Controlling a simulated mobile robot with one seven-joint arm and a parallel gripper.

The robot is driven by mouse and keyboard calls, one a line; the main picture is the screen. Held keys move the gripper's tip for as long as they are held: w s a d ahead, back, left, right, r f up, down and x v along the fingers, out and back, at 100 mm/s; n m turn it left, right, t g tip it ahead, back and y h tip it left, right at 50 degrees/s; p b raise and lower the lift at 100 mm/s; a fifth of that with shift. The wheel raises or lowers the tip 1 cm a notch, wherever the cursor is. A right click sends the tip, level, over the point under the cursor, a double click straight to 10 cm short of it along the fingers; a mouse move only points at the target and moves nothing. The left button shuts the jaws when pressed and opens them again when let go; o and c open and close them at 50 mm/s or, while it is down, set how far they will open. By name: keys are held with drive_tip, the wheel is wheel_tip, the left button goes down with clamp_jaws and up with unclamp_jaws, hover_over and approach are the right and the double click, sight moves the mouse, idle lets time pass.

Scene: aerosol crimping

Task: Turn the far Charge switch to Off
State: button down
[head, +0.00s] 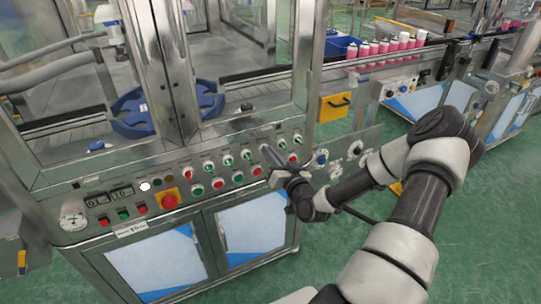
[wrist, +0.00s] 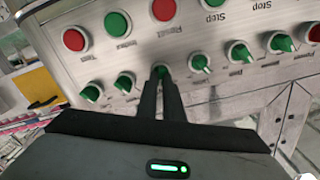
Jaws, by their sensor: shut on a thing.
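My gripper (wrist: 163,80) is shut on a green switch knob (wrist: 160,70) on the steel control panel (head: 165,212). In the wrist view, its two dark fingers stand close together, one on each side of the knob. They hide much of it, so I cannot tell its exact turn. Its label is not readable, so I cannot confirm it as the far Charge switch. In the head view, my gripper (head: 265,152) reaches the panel's right part and covers this knob. Two similar green knobs sit farther right, one at the row's end (head: 297,139).
Other green knobs (wrist: 199,62) stand close on both sides of my fingers. A row of red (wrist: 74,40) and green (wrist: 117,24) push buttons runs beside them. A red emergency stop (head: 169,201) on a yellow plate is farther left. Pink cans (head: 380,47) stand on the conveyor behind.

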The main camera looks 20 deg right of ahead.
drive_tip(key=n+b, duration=1)
drive_tip(key=shift+a+f+n+b, duration=0.1)
drive_tip(key=shift+a+n+b, duration=0.2)
drive_tip(key=shift+a+b, duration=0.1)
idle(0.4)
drive_tip(key=c, duration=1.9)
unclamp_jaws()
